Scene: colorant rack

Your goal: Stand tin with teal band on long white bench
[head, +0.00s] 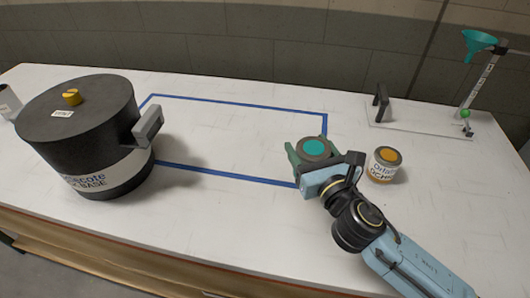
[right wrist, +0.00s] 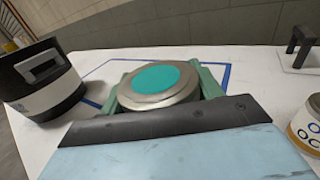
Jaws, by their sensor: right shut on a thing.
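The tin with the teal disc on its lid (head: 314,148) is between the fingers of my right gripper (head: 312,158), near the right end of the blue taped outline. In the right wrist view its silver rim and teal lid (right wrist: 160,82) show upright between the green fingers. The gripper is shut on it. Its side band and base are hidden, so I cannot tell whether it touches the bench. The long white bench (head: 230,205) runs across the head view. My left gripper is not in view.
A big black pot (head: 85,130) stands at the left. An ochre-labelled tin (head: 384,165) stands close to the right of my right gripper. A stand with a teal funnel (head: 480,42) is at the back right. The blue-taped area (head: 240,104) is clear inside.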

